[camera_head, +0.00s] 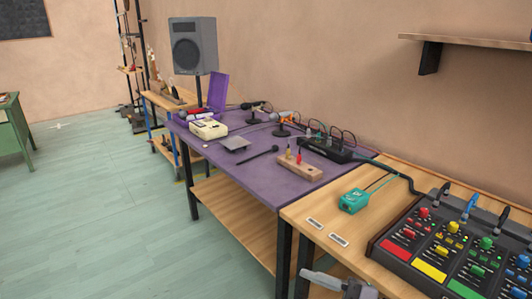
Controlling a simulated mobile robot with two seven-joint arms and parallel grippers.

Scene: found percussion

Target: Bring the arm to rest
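A grey part of what looks like my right gripper (338,286) shows at the bottom edge, right of centre, just in front of the wooden table (308,208). Most of it is cut off by the frame, so I cannot tell whether it is open or shut. No object shows in it. My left gripper is not in view.
A mixer (452,243) with coloured knobs and a teal box (354,201) stand on the wooden table. The purple table (262,176) beyond holds a wooden block (299,168), a cream device (208,129) and microphones. Open floor (90,210) lies left.

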